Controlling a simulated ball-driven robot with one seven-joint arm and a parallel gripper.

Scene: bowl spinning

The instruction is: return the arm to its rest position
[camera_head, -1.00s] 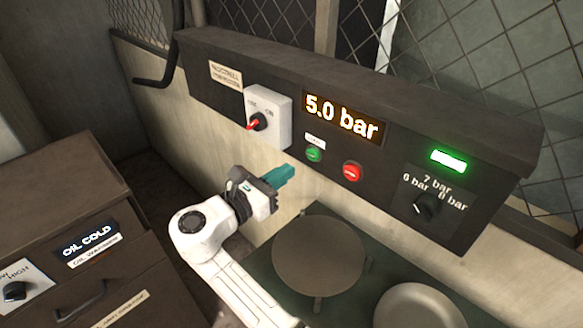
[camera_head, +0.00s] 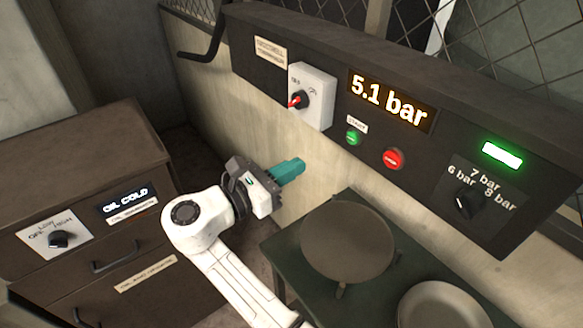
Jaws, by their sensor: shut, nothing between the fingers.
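My gripper (camera_head: 289,170) has teal fingers and is shut and empty. It is at the end of my white arm, which reaches up from the bottom of the view. The gripper points right, in front of the pale wall below the dark control panel (camera_head: 318,50). It appears apart from the panel, its green button (camera_head: 353,138) and its red button (camera_head: 393,159).
A green table (camera_head: 285,250) holds a round plate (camera_head: 347,240) and a bowl (camera_head: 443,310) right of my arm. A brown cabinet (camera_head: 70,180) with an "OIL COLD" display stands left. The panel has a red-handled switch (camera_head: 299,101), a pressure display (camera_head: 390,101) and a knob (camera_head: 467,205).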

